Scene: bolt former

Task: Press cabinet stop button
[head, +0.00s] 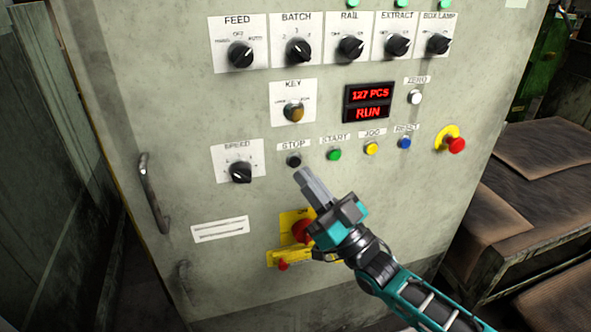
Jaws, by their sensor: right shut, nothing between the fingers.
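The cabinet (190,100) is a pale green-grey panel filling the middle of the head view. Its stop button (293,161) is small, round and black, under a label reading STOP. My right gripper (301,176) comes in from the lower right, shut and empty. Its fingertips are just below the stop button in the picture; I cannot tell whether they touch the panel. The display (368,103) reads 127 PCS and RUN in red. My left gripper is not in view.
Right of the stop button are green start (334,155), yellow jog (371,149) and blue reset (404,143) buttons. A red emergency knob (456,145) sits farther right. A red rotary switch (302,231) on yellow is partly behind my gripper. A door handle (153,194) sticks out at left.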

